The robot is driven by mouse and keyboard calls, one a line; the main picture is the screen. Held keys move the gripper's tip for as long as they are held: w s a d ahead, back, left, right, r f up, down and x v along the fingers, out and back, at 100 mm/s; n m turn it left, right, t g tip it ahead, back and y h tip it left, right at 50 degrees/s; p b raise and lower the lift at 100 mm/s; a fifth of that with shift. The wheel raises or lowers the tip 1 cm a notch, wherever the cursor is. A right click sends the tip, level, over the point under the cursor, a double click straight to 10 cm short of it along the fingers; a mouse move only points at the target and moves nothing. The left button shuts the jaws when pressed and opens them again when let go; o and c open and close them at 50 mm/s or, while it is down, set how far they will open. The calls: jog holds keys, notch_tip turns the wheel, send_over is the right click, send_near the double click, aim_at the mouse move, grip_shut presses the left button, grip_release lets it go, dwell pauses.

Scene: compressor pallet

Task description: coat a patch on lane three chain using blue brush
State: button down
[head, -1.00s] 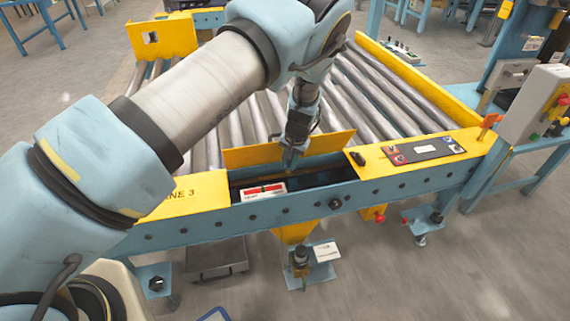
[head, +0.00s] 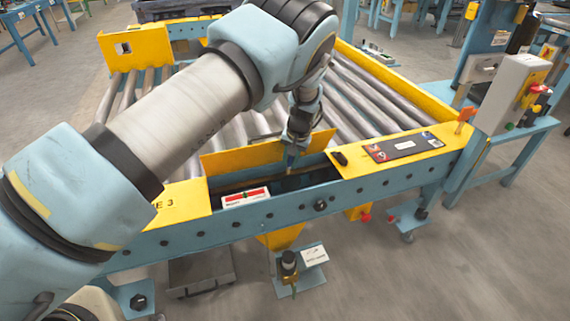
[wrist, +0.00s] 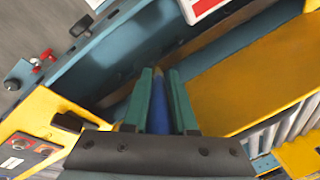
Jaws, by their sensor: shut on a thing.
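My gripper (head: 290,160) is over the open slot in the side of the lane 3 conveyor (head: 320,206), pointing down. In the wrist view its green fingers (wrist: 160,103) are shut on the blue brush (wrist: 159,112), whose tip points into the slot. A brownish strip (wrist: 215,37), perhaps the chain, runs along the dark slot. I cannot tell whether the brush tip touches it. No coated patch can be made out. The lane 3 label (head: 165,205) is partly cut off by my arm.
A raised yellow cover (head: 240,156) stands behind the slot. A dark panel (head: 403,146) lies on the yellow top to the right. A control box (head: 510,95) stands farther right.

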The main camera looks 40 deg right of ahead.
jog(key=shift+s+d+b, duration=3.1)
jog(key=shift+d+b, duration=2.4)
jog(key=shift+d, duration=1.1)
jog(key=w+a+p, duration=0.5)
jog(key=w+a, duration=0.1)
jog(key=a, duration=0.7)
jog(key=w+a+p, duration=0.6)
jog(key=a, duration=0.7)
jog(key=shift+w+a, duration=0.2)
jog(key=shift+a, duration=0.1)
